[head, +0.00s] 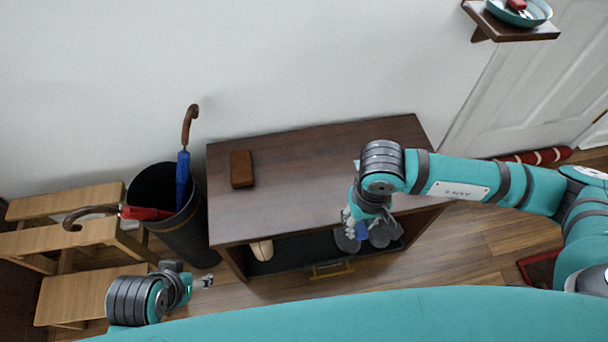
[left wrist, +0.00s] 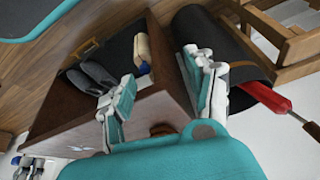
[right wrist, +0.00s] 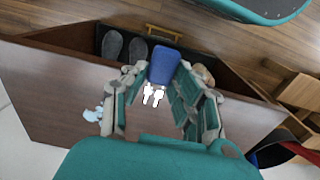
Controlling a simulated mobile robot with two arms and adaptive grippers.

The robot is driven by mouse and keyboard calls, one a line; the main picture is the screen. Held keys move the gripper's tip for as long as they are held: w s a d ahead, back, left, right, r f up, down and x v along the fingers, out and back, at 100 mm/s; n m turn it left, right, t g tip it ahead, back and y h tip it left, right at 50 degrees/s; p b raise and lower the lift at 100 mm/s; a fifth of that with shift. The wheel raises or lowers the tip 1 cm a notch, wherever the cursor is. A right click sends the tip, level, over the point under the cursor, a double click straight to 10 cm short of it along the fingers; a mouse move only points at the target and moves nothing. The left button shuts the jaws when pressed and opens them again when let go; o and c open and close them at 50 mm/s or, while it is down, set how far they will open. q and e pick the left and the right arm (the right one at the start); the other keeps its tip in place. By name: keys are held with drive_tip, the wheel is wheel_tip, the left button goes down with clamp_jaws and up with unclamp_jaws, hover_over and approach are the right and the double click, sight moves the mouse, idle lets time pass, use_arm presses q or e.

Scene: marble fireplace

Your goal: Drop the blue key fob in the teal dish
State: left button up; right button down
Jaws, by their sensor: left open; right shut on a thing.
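The blue key fob (right wrist: 163,65) is held between the fingers of my right gripper (right wrist: 158,78), with pale keys showing below it in the right wrist view. In the head view the fob (head: 362,231) shows beside my right gripper (head: 352,222), at the front edge of the dark bench. The teal dish (head: 541,13) sits on a small wall shelf at the top right, with a red item in it, partly cut off by the frame. It is well away from the right gripper. My left gripper (head: 208,281) is open and empty, low at the left; its fingers show in the left wrist view (left wrist: 150,75).
The dark bench (head: 290,160) carries a brown case (head: 242,169); grey slippers (head: 380,234) and a brush (head: 262,250) are below. A black umbrella stand (head: 150,185) and wooden steps (head: 75,295) are left. The dish's wall shelf (head: 505,34) projects near a white door.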

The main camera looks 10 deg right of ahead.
drive_tip(key=shift+a+f, duration=0.3)
drive_tip(key=shift+f, duration=0.35)
drive_tip(key=shift+w+a+f, duration=0.1)
drive_tip(key=shift+w+a, duration=0.1)
drive_tip(key=shift+w, duration=0.15)
drive_tip(key=w, duration=0.2)
drive_tip(key=w+b, duration=0.1)
drive_tip(key=w, duration=0.5)
drive_tip(key=shift+w+a+f, duration=0.1)
drive_tip(key=shift+a+f, duration=0.3)
drive_tip(key=b, duration=0.1)
hover_over(331, 182)
drive_tip(key=shift+f, duration=0.3)
wheel_tip(331, 182, down, 3)
drive_tip(key=shift+f+b, duration=0.2)
drive_tip(key=shift+b, duration=0.45)
use_arm(q)
drive_tip(key=w+d+r+t+h, duration=0.2)
drive_tip(key=w+d+r+t, duration=0.1)
drive_tip(key=w+r+t, duration=0.5)
drive_tip(key=w, duration=0.3)
drive_tip(key=shift+w+d+r, duration=0.15)
drive_tip(key=shift+w, duration=0.1)
drive_tip(key=shift+w+d+r+t, duration=0.15)
drive_tip(key=shift+w+r+t, duration=0.15)
drive_tip(key=shift+r, duration=0.05)
use_arm(e)
drive_tip(key=shift+f, duration=0.15)
